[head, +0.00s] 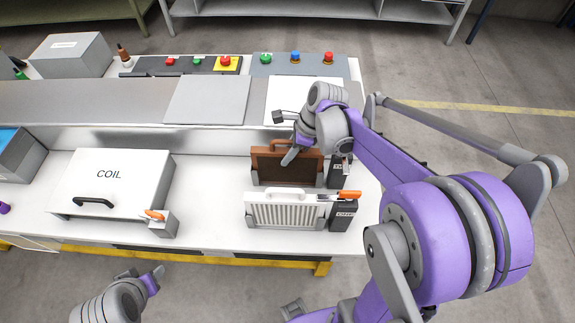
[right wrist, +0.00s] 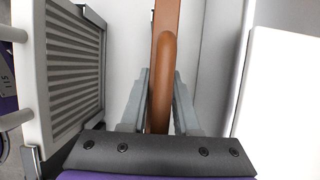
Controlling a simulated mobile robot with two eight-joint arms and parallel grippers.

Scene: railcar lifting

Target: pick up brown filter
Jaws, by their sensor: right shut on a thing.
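The brown filter (head: 287,168) stands upright on the white bench, behind the white filter, with a dark panel in its brown frame and a handle on top. My right gripper (head: 293,153) comes down on it from above. In the right wrist view the two grey fingers (right wrist: 159,105) are closed on either side of the brown handle (right wrist: 166,85). Whether the filter is clear of its seat cannot be told. My left gripper (head: 152,280) is low at the left, in front of the bench; its fingers are too unclear to judge.
A white filter (head: 287,213) stands just in front, beside a dark labelled block (head: 346,215) with an orange lever. A white COIL box (head: 110,183) with a black handle sits at left. Coloured buttons (head: 265,58) line the panel at the back.

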